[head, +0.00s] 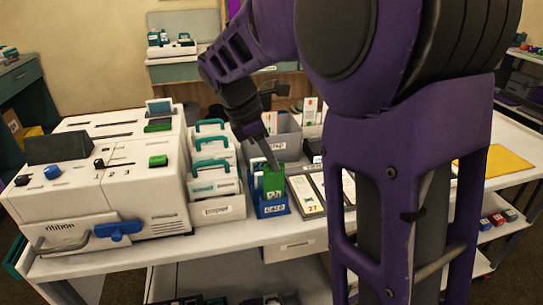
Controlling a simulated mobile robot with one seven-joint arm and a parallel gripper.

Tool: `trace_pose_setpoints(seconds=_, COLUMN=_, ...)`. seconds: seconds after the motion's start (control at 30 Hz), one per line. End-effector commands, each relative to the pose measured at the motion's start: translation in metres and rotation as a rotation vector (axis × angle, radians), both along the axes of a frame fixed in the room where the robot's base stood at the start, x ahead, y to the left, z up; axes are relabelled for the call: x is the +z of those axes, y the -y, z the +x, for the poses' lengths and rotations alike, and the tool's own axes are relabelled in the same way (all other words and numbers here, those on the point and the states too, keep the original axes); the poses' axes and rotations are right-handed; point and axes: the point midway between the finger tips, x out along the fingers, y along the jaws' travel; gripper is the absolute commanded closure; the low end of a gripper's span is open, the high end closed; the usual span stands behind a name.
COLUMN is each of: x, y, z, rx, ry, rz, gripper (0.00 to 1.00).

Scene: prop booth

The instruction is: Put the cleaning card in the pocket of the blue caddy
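The blue caddy (273,211) stands near the front edge of the white table, with a small white label on its front. A green card (273,182) with a white marking stands upright at the caddy, its lower part hidden behind the caddy's front. I take it for the cleaning card, but its print is too small to read. My gripper (272,166) points down at the card's top edge. I cannot tell whether its fingers are shut on the card or only beside it, or whether the card rests in the pocket.
A white ribbon machine (125,190) and a paper holder (218,210) with teal-handled packs stand left of the caddy. A grey bin (285,146) is behind it. Flat numbered cards (306,195) lie close on its right. A yellow sheet (507,161) lies far right.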

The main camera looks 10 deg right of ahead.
Motion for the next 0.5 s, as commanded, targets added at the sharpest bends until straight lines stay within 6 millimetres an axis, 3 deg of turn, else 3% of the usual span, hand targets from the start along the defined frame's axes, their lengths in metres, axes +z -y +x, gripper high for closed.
trace_pose_setpoints(seconds=0.5, x=-0.019, y=0.0, z=0.0, rx=0.001, ry=-0.001, rz=-0.001, gripper=1.0)
